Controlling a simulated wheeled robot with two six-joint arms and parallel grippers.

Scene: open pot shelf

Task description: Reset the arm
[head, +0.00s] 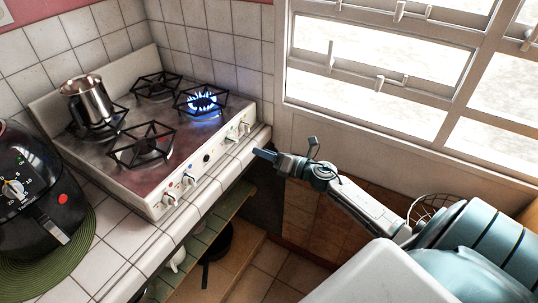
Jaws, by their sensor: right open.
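My right gripper (266,154) is in the head view, at the end of my right arm, which comes in from the lower right. It is open, with nothing seen between its fingers. It is near the front right corner of the stove (190,165), close to the knobs on its front; whether it touches the counter edge I cannot tell. My left gripper is not in view.
A metal pot (87,100) stands on the left burner. A black air fryer (38,190) sits on a green mat (72,250). A dark pan (217,240) is low under the counter. A window (400,70) is at right.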

